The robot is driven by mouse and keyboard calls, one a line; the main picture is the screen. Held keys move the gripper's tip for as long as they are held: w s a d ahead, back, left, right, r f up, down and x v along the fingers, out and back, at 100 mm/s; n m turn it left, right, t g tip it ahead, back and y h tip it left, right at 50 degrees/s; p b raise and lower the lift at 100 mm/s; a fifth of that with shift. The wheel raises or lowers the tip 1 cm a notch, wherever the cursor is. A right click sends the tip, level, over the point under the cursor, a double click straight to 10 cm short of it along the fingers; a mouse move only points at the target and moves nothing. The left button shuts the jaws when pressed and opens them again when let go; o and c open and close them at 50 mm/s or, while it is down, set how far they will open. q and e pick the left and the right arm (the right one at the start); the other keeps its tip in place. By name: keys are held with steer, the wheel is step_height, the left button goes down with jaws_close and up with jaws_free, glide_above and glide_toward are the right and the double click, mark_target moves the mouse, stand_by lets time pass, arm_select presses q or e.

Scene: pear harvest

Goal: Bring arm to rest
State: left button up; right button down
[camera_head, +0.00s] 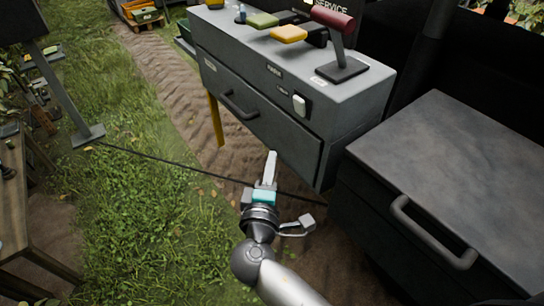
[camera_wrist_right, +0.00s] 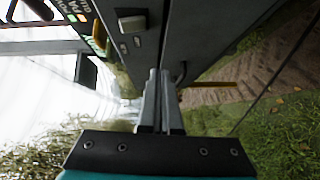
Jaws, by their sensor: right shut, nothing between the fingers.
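My right gripper (camera_head: 270,168) is in the middle of the head view, in front of the grey service cabinet (camera_head: 262,107) and above the ground. Its fingers are together with nothing between them. In the right wrist view the two long fingers (camera_wrist_right: 158,85) lie side by side, pointing toward the cabinet side. I cannot tell from these views whether the fingertips touch the cabinet. My left gripper does not show in either view.
A dark box (camera_head: 455,160) with a handle stands close on the right. A wooden bench (camera_head: 35,215) is at the left edge. A dark cable (camera_head: 165,161) runs across the grass behind the gripper. Grass (camera_head: 130,220) lies open to the left.

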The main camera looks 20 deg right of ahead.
stand_by(0.3)
steer(key=s+d+f+g+y, duration=0.15)
steer(key=s+f+g, duration=0.25)
steer(key=f, duration=1)
steer(key=s+f+g+y, duration=0.3)
steer(key=s+f, duration=0.2)
steer(key=f, duration=0.9)
steer(key=s+d+f+m+g, duration=0.2)
steer(key=s+f, duration=0.3)
steer(key=s, duration=0.4)
steer(key=s+d+f+m+g+y, duration=0.1)
steer(key=s+f+m, duration=0.3)
steer(key=s, duration=0.5)
steer(key=s+d+f+m+g+y, duration=0.1)
steer(key=s+d+f+m+g, duration=0.2)
steer(key=s+f, duration=0.5)
steer(key=shift+s+d+f+m+g, duration=0.15)
steer(key=shift+s+d+m+g, duration=0.1)
steer(key=shift+s+m+g, duration=0.35)
steer(key=shift+y, duration=0.25)
